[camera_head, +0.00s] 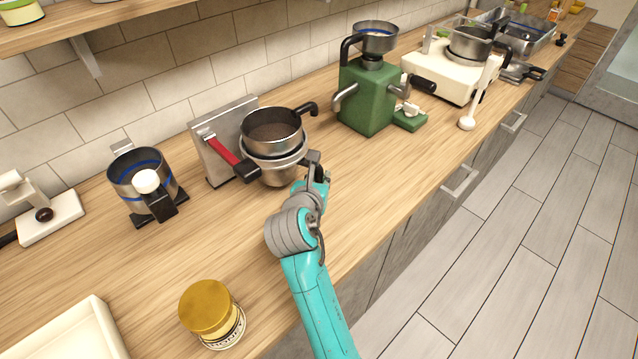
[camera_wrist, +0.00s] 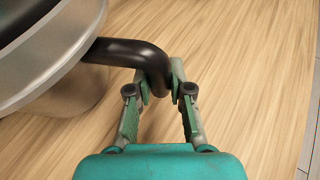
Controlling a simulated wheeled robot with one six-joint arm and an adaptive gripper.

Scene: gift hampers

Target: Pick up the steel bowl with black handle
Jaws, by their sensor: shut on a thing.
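A steel bowl with a black handle (camera_head: 272,172) stands on the counter in the head view, beneath another steel pan (camera_head: 272,132) with dark contents and its own black handle. The bowl's steel side fills the upper left of the wrist view (camera_wrist: 60,62). Its black handle (camera_wrist: 125,51) reaches right and bends down between my fingers. My gripper (camera_wrist: 160,88) is shut on the bent end of this handle. In the head view my gripper (camera_head: 316,172) is at the bowl's right side. How the upper pan rests on the bowl is partly hidden.
A grey metal stand (camera_head: 222,125) and a red handle (camera_head: 223,148) are close on the left. A green machine (camera_head: 367,97) stands to the right. A gold-lidded jar (camera_head: 209,308) and a white tray (camera_head: 75,345) are in front. The counter front-right is clear.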

